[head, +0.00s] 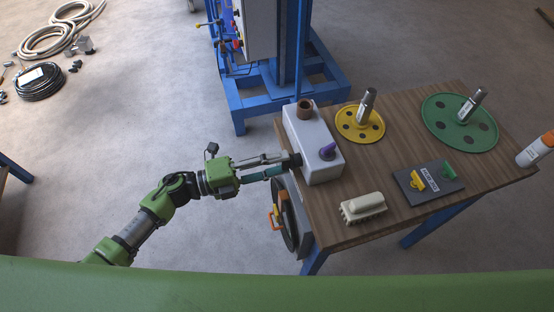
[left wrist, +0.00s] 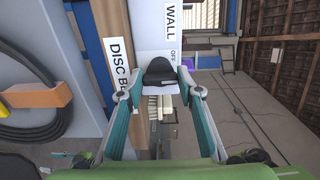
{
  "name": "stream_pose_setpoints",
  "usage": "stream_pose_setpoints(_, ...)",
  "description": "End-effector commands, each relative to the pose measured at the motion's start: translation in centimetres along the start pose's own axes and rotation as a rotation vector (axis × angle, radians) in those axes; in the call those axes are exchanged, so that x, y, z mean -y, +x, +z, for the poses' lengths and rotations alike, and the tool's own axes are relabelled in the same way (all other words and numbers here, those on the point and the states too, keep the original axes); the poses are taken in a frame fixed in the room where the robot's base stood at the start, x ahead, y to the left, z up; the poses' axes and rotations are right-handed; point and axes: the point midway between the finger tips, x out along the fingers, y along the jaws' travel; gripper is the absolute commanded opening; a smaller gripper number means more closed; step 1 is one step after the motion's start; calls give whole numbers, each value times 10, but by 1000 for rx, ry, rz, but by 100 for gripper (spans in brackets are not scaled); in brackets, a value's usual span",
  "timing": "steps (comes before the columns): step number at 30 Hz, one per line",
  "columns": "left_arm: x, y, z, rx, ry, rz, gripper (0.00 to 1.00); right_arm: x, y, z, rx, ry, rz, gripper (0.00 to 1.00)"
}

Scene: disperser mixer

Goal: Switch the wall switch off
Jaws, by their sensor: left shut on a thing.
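The wall switch shows as a black knob (left wrist: 160,72) in the left wrist view, on a pale grey box face with a "WALL" label (left wrist: 181,18) and a small "OFF" mark (left wrist: 173,55). In the head view the pale box (head: 318,168) stands at the table's left edge, and the dark knob (head: 296,159) is on its left side. My left gripper (head: 292,160) reaches it from the left. In the left wrist view its two fingertips (left wrist: 160,88) are shut on the knob, one on each side. The knob's exact turn is hard to tell. My right gripper is not in view.
A "DISC B..." label (left wrist: 119,65) is beside the switch. A blue machine frame (head: 250,113) stands behind.

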Motion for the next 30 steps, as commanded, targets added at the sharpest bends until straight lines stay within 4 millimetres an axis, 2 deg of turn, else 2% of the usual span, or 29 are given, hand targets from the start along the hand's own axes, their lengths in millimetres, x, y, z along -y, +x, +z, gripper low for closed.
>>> stream_pose_setpoints(18,-1,0,0,2,-553,3,12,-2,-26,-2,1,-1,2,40)
stream_pose_setpoints(30,-2,0,0,2,-746,1,12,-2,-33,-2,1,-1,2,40)
